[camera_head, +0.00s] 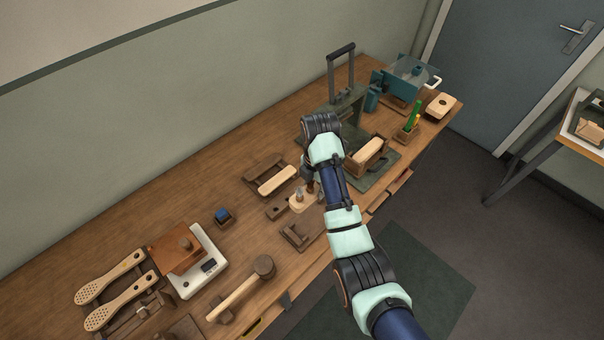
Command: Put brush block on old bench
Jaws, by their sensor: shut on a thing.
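Several pale wooden blocks could be the brush block; I cannot tell which one is meant. One block (277,180) lies in a dark wooden holder near the middle. Another block (369,150) sits in a wooden fixture on the green machine base. A third block (440,105) with dark holes lies at the far right end of the wooden bench (130,240). My gripper (311,183) points down over the bench middle, partly hidden by my arm. It is shut on a mostly hidden thing, just above or at a small pale stand (298,204) with a grey peg. I cannot tell whether they touch.
A green press (345,100) and a teal machine (405,80) stand at the back right. A second table (562,140) stands beyond the floor gap.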

